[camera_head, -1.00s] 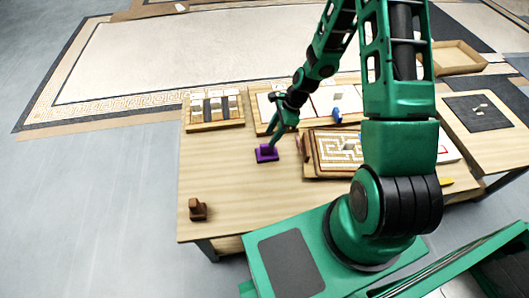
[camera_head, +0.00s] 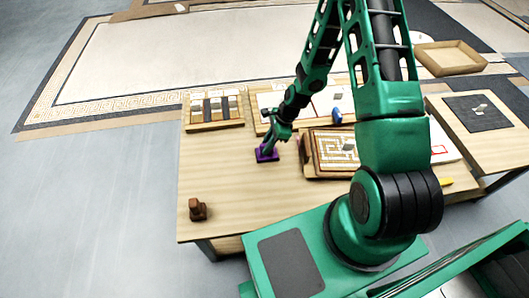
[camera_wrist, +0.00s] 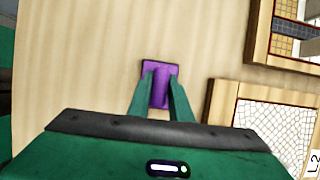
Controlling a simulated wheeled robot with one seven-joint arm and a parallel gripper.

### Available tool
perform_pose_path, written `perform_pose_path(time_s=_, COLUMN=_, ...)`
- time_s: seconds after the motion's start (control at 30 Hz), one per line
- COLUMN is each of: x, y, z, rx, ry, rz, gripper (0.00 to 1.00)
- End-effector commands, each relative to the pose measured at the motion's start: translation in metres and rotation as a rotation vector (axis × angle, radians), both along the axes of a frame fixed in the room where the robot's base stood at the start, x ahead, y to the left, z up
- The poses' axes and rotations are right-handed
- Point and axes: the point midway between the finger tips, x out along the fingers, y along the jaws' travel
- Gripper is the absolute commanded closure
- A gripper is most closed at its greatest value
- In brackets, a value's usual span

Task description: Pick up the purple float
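The purple float (camera_head: 267,155) lies flat on the wooden table, left of the table's middle. In the wrist view it is a purple rectangle (camera_wrist: 160,66) straight ahead of my gripper. My gripper (camera_head: 270,148) is down at the float, pointing at the table. In the wrist view its two green fingers (camera_wrist: 161,78) stand apart, one on each side of the float's middle part, with purple filling the space between them. Whether the fingers press on it I cannot tell. The float's lower part is partly hidden by the fingers and my gripper's body.
A framed mosaic panel (camera_head: 335,150) lies close to the right of the float. A tray with striped slots (camera_head: 213,122) lies behind left, and a blue object (camera_head: 336,116) behind right. A brown block-like tool (camera_head: 197,209) stands at the front left. The table left of the float is clear.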

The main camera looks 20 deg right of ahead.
Motion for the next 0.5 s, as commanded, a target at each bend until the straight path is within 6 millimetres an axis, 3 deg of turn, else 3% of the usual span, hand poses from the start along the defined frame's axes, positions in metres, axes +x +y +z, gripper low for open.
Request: perform_pose_path(time_s=0.5, x=0.0016, y=-0.0004, z=0.0050, rx=-0.001, ry=-0.004, rz=-0.001, gripper=1.00)
